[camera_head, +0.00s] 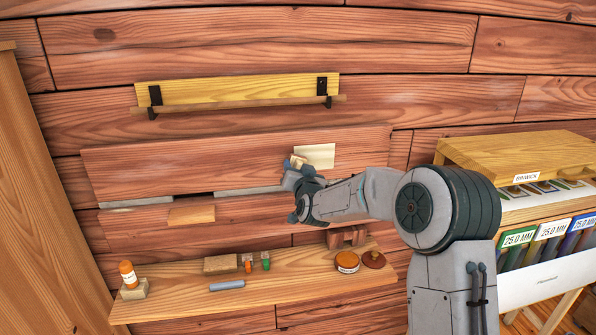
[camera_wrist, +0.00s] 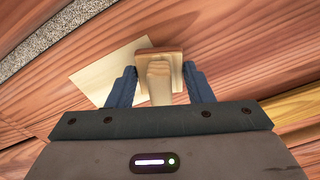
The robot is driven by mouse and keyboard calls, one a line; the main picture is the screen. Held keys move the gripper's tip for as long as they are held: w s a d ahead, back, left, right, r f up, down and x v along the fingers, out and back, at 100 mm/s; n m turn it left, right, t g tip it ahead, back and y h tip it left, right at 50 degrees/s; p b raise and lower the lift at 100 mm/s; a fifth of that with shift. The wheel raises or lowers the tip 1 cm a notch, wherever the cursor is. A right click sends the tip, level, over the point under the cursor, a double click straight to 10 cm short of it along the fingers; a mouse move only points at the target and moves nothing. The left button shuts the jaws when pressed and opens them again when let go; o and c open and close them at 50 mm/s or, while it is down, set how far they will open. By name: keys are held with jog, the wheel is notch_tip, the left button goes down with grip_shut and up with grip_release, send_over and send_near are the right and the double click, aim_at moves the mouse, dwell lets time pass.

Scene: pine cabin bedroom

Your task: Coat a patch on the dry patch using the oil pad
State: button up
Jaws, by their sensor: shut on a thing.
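The dry patch (camera_head: 318,153) is a pale rectangle on the right part of the long reddish board (camera_head: 200,158) on the wall. It also shows in the wrist view (camera_wrist: 95,79), left of and partly behind the pad. My gripper (camera_head: 291,174) is at the patch's lower left in the head view. In the wrist view my gripper (camera_wrist: 160,86) has its two blue fingers shut on the handle of the oil pad (camera_wrist: 158,58). The pad has a pale wooden handle and a brown-edged head. Its head overlaps the patch's edge in the picture; I cannot tell whether it touches the board.
A shelf (camera_head: 185,299) below holds an orange bottle (camera_head: 128,274), a brown block (camera_head: 221,264), small bottles, a grey-blue tool (camera_head: 227,286) and a round tin (camera_head: 347,262). A rod on brackets (camera_head: 240,104) runs above. A wooden box (camera_head: 520,155) and binders stand at right.

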aim_at(333, 158)
jog(key=shift+w+a, duration=0.15)
jog(key=shift+w, duration=0.35)
jog(key=shift+w+d+f+b, duration=0.1)
jog(key=shift+w+d+b, duration=0.1)
jog(key=shift+d+b, duration=0.6)
jog(key=shift+w+d+r+b, duration=0.1)
jog(key=shift+w+d+b, duration=0.15)
jog(key=shift+d+b, duration=0.55)
jog(key=shift+w+d+f+b, duration=0.1)
jog(key=shift+w+d+b, duration=0.1)
jog(key=shift+d+b, duration=0.6)
jog(key=shift+w+d+b, duration=0.25)
jog(key=shift+w+d, duration=0.1)
jog(key=shift+d, duration=0.75)
jog(key=shift+w+d+b, duration=0.3)
jog(key=shift+d, duration=0.85)
jog(key=shift+w+d+b, duration=0.25)
jog(key=shift+w+d, duration=0.1)
jog(key=shift+d, duration=0.75)
jog(key=shift+b, duration=0.5)
